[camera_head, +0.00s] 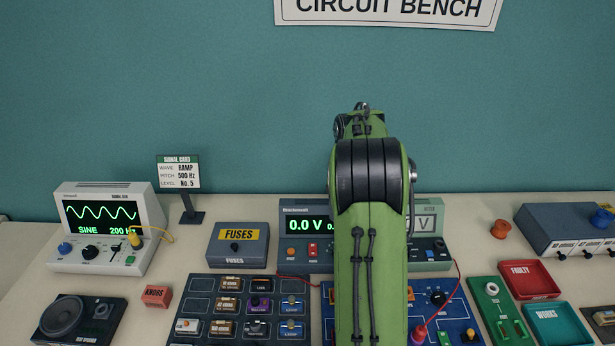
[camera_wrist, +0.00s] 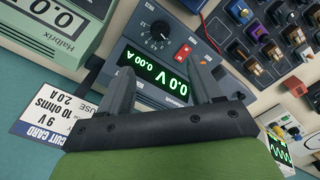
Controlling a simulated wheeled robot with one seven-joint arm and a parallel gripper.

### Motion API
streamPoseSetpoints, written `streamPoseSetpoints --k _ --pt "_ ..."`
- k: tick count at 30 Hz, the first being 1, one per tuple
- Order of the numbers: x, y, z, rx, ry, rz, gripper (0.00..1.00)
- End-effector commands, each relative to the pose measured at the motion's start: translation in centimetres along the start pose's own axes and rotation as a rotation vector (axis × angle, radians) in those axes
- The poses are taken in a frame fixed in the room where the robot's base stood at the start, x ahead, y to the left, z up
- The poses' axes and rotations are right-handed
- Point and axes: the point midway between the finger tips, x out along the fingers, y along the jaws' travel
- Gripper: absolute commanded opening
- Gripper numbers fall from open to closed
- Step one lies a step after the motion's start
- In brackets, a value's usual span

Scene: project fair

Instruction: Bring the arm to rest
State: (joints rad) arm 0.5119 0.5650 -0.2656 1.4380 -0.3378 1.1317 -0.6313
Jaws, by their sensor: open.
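My green arm (camera_head: 367,230) rises through the middle of the head view in front of the bench, its black-banded joint (camera_head: 372,172) above the meters. My gripper is hidden behind the arm there. In the wrist view my gripper (camera_wrist: 159,72) is open, its two grey fingers apart with nothing between them. Beyond the fingers is a power supply (camera_wrist: 200,35) with a green display reading 0.0 V and 0.00 A. The fingers overlap its front in the picture; I cannot tell how far off it is.
The signal generator (camera_head: 148,240), fuses box (camera_head: 214,258) and dark component board (camera_head: 202,325) stand left of the arm. The red faulty tray (camera_head: 559,290) and teal works tray (camera_head: 589,335) lie right. A circuit card (camera_wrist: 42,122) and meter (camera_wrist: 60,15) show in the wrist view.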

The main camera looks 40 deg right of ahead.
Motion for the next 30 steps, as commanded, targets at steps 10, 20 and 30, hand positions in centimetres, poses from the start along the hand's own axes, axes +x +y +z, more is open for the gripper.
streamPoseSetpoints --k 10,20,30 --pt "-3.6 -4.2 -0.5 0.025 0.067 0.017 0.65" --pt "-11.4 -21.1 4.7 0.124 0.305 0.037 0.65" --pt "-9.5 -29.3 13.7 0.19 0.48 0.048 0.65"
